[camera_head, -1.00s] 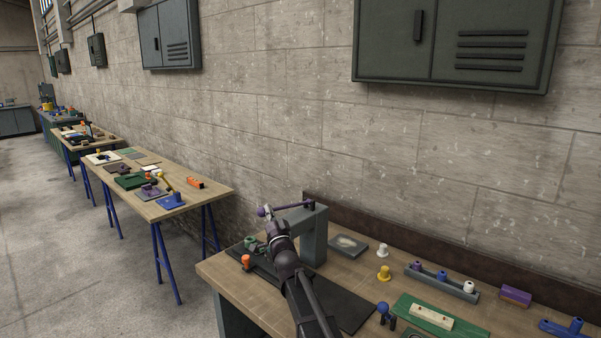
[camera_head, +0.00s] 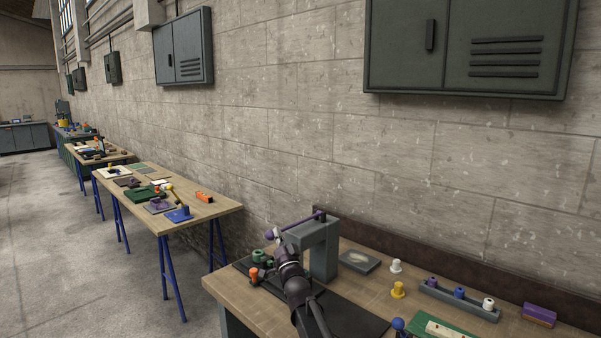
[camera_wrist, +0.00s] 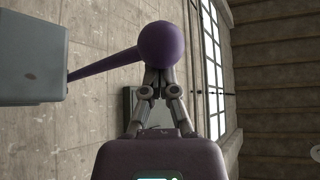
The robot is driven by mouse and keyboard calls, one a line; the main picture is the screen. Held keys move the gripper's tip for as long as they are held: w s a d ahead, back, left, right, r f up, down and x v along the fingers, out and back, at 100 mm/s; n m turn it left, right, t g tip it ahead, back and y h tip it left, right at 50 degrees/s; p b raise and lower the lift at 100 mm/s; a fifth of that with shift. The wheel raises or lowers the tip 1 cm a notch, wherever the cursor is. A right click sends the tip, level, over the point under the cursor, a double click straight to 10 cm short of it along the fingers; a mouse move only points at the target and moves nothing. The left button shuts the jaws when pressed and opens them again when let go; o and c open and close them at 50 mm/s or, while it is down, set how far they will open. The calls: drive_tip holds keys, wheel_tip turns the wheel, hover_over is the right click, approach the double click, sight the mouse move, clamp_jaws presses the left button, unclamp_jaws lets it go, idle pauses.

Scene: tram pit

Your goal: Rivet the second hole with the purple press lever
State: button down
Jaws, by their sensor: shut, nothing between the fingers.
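The purple press lever (camera_head: 304,221) slopes down to the left from the top of the grey press (camera_head: 324,252), ending in a round purple ball (camera_head: 270,235). The lever also shows in the wrist view (camera_wrist: 103,65), with its ball (camera_wrist: 158,44) large at the top. My gripper (camera_head: 279,242) is shut and empty beside the ball. In the wrist view my fingertips (camera_wrist: 158,72) meet right at the ball's lower edge; I cannot tell whether they touch it. The holes and the rivet point under the press are hidden by my arm.
A green piece (camera_head: 258,256) and an orange knob (camera_head: 254,273) stand left of my arm. A dark mat (camera_head: 350,318) lies on the wooden bench (camera_head: 232,297). A grey plate (camera_head: 359,261), white peg (camera_head: 396,266), yellow peg (camera_head: 398,290) and grey holder (camera_head: 436,293) are to the right.

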drive_tip(key=shift+d+r, duration=0.1)
drive_tip(key=shift+r, duration=0.05)
drive_tip(key=s+d+f+b, duration=0.2)
drive_tip(key=s+d, duration=0.3)
drive_tip(key=s, duration=0.2)
drive_tip(key=shift+s+d+f, duration=0.15)
drive_tip(key=shift+d, duration=0.05)
idle(1.0)
idle(1.1)
